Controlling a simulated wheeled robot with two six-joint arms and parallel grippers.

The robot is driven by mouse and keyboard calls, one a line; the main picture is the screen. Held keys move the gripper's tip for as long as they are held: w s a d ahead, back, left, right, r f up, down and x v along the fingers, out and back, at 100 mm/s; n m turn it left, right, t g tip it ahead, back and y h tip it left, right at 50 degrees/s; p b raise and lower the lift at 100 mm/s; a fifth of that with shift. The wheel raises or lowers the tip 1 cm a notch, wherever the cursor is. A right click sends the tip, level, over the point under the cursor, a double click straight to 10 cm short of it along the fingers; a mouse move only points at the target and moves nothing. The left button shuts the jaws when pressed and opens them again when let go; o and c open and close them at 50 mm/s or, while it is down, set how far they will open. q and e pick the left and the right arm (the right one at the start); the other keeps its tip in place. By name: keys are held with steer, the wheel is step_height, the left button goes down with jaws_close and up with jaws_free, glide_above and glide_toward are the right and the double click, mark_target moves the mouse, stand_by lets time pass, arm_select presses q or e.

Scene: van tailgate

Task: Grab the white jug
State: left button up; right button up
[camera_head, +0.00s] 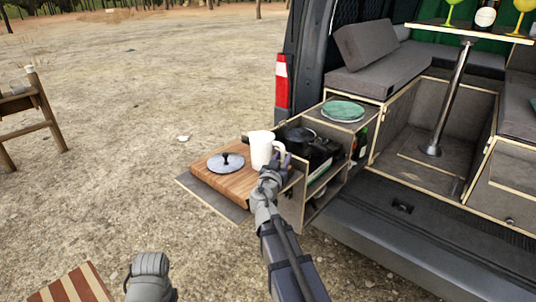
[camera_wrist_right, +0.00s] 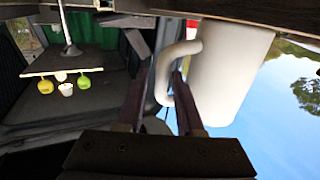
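The white jug (camera_head: 261,149) stands upright at the back right of the wooden board on the van's pull-out shelf. In the right wrist view, which is upside down, the jug (camera_wrist_right: 228,75) fills the upper right, with its curved handle (camera_wrist_right: 163,75) to the left. My right gripper (camera_head: 279,163) is at the jug's handle side in the head view. In the wrist view, the right gripper (camera_wrist_right: 160,85) has its fingers apart, with the handle between them; one finger lies in front of the space between handle and body. My left gripper is not in view; only part of that arm shows.
A pot lid (camera_head: 226,162) lies on the wooden board (camera_head: 205,172) left of the jug. A dark pot (camera_head: 300,136) sits on the stove behind it. Green plates (camera_head: 343,111) are farther back. A table with glasses (camera_head: 470,32) stands inside the van.

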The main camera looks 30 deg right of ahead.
steer(key=shift+f+x, duration=0.15)
steer(key=shift+x, duration=1.15)
steer(key=shift+f+x, duration=0.1)
steer(key=shift+x, duration=1.2)
steer(key=shift+a, duration=0.15)
jaws_close()
